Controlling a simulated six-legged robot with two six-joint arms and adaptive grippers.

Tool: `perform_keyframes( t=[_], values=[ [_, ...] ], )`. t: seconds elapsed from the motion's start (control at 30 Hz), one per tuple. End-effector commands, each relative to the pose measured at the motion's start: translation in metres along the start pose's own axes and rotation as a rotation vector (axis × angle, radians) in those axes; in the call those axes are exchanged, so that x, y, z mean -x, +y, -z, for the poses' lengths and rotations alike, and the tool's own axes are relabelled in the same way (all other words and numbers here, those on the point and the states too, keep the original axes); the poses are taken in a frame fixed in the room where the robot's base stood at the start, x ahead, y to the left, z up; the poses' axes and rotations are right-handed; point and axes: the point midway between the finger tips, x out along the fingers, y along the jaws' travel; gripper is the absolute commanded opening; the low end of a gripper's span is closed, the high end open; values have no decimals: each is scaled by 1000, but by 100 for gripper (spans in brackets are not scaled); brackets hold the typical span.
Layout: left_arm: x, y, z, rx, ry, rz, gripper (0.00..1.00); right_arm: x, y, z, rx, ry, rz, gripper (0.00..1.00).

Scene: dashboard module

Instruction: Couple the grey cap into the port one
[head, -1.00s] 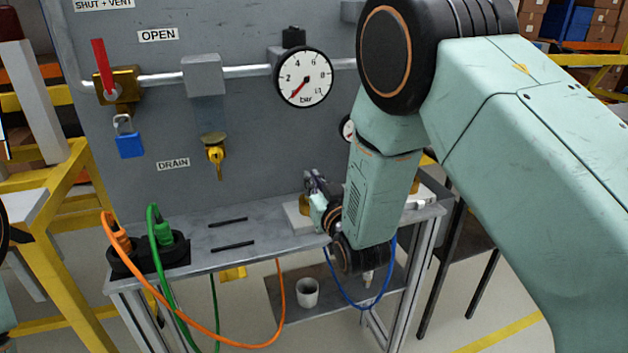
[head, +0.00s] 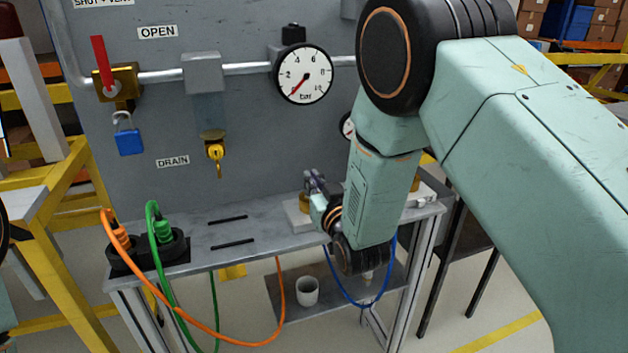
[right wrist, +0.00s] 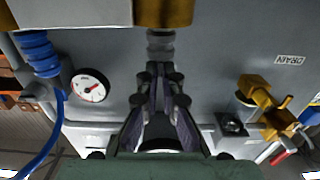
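A brass fitting (head: 305,201) stands on a pale block on the bench. It fills the top middle of the right wrist view (right wrist: 165,12). A grey ridged cylinder, which looks like the grey cap (right wrist: 160,45), lies between this fitting and my fingertips, in line with it. I cannot tell whether it is seated. My right gripper (head: 315,182) is beside the fitting, just above it in the head view. In the right wrist view its fingers (right wrist: 159,72) converge near the cylinder; their grip is unclear. I see no readable port number. My left gripper is out of view.
A blue connector (right wrist: 38,55) with a blue hose is beside the fitting. Orange (head: 121,237) and green (head: 163,228) hose connectors stand at the bench's left end. The grey panel (head: 255,130) rises behind with a gauge (head: 303,75). Bench space between is mostly clear.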

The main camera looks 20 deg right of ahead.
Motion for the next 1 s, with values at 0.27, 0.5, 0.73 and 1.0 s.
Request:
perform_keyframes(
  t=[0.27,0.5,0.73,1.0],
  values=[
    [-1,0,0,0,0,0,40,0,0,-2,0,-4,0,0],
    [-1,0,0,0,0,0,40,0,0,-2,0,-4,0,21],
    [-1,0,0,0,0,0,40,0,0,-2,0,-2,0,32],
    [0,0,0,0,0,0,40,4,0,-2,0,-3,0,32]
  ],
)
